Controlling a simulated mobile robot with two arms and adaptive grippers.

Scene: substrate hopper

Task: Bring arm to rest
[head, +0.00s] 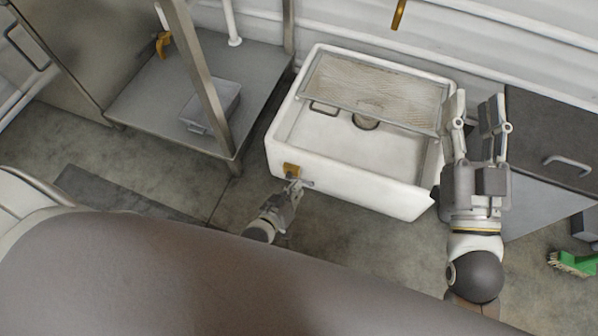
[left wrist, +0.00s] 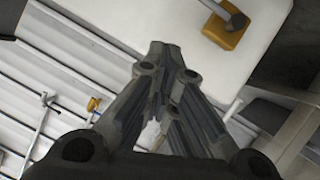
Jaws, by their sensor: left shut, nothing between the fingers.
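My left gripper (head: 294,186) is at the front left of the white basin, close to a yellow fitting (head: 291,170) on its front wall. In the left wrist view its fingers (left wrist: 160,52) are together with nothing between them. That view shows the yellow fitting (left wrist: 222,36) with a grey rod, apart from the fingertips. My right gripper (head: 477,98) points away from me beside the basin's right end. Its two fingers are spread apart, with nothing seen between them.
The white basin (head: 380,198) has a mesh screen (head: 372,88) across its back part. A metal rack (head: 150,118) with a grey bin (head: 212,104) stands to the left. A dark cabinet (head: 545,135) stands at right, with a green brush (head: 572,263) on the floor. Floor shows left of the basin.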

